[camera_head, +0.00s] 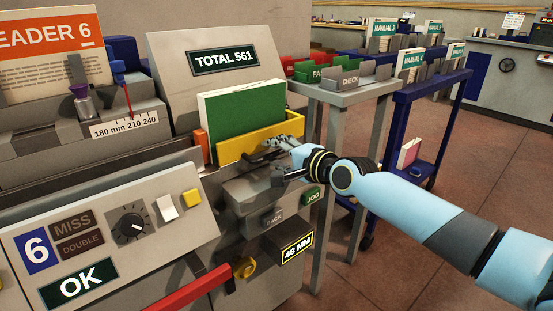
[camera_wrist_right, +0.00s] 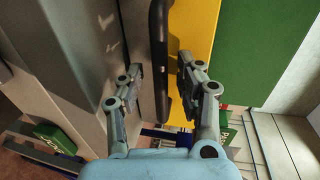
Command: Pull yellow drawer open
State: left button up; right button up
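The yellow drawer (camera_head: 262,137) sits below the TOTAL 561 panel in the head view, with a green-faced block (camera_head: 245,112) standing in it. Its yellow front (camera_wrist_right: 187,25) shows at the top in the right wrist view, beside the green face (camera_wrist_right: 245,50). A dark bar handle (camera_wrist_right: 158,45) runs along the drawer front. My right gripper (camera_head: 280,158) is at the drawer front. In the right wrist view my right gripper (camera_wrist_right: 160,78) is open, with one finger on each side of the handle and visible gaps. My left gripper is out of view.
A grey control panel (camera_head: 100,235) with a knob and buttons is left of the drawer, and a red bar (camera_head: 187,290) is below. A grey stand with green and red bins (camera_head: 345,95) and a blue cart (camera_head: 405,110) stand to the right. Open floor (camera_head: 480,150) lies beyond.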

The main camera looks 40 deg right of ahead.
jog(key=shift+c, duration=0.2)
grip_shut()
